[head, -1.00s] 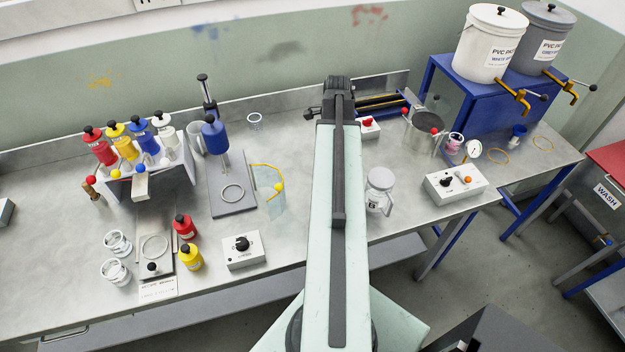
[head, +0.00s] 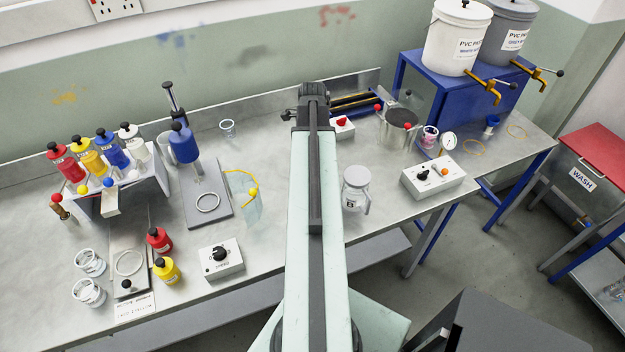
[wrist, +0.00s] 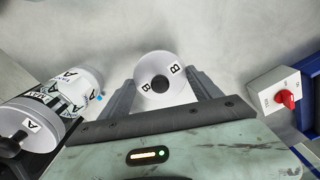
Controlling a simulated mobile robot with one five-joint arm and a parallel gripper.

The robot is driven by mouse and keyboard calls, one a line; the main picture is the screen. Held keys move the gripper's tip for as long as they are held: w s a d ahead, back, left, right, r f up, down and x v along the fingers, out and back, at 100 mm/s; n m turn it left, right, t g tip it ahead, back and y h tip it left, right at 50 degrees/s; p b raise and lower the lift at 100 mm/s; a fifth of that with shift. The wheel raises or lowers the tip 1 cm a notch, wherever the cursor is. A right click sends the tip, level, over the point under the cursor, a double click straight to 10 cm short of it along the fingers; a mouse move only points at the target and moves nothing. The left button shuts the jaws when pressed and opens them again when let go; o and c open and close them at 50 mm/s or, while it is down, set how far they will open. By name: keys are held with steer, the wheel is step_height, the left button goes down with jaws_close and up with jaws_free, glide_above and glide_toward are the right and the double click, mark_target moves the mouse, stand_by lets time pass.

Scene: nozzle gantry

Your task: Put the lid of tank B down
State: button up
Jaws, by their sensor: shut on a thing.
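The lid of tank B (wrist: 148,96) shows in the wrist view as a round white disc with B labels and a dark knob in its middle. My gripper (wrist: 165,80) is shut on it, one finger on each side. Tank B itself cannot be made out under the lid, and I cannot tell how high the lid is above the bench. In the head view my arm hides the gripper and the lid.
A white vessel labelled A (wrist: 85,80) and a white piece with a black knob, also labelled A (wrist: 32,125), lie left in the wrist view. A red-knobbed switch box (wrist: 287,97) is at right. A jar marked B (head: 355,192) stands right of my arm.

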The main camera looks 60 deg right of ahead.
step_height(320, 180, down, 8)
steer(key=b, duration=0.6)
steer(key=shift+r, duration=0.35)
steer(key=shift+f, duration=0.2)
steer(key=o, duration=1.4)
steer(key=shift+r, duration=0.1)
steer(key=shift+c, duration=0.2)
step_height(320, 180, up, 12)
steer(key=p, duration=1.2)
steer(key=shift+r, duration=0.1)
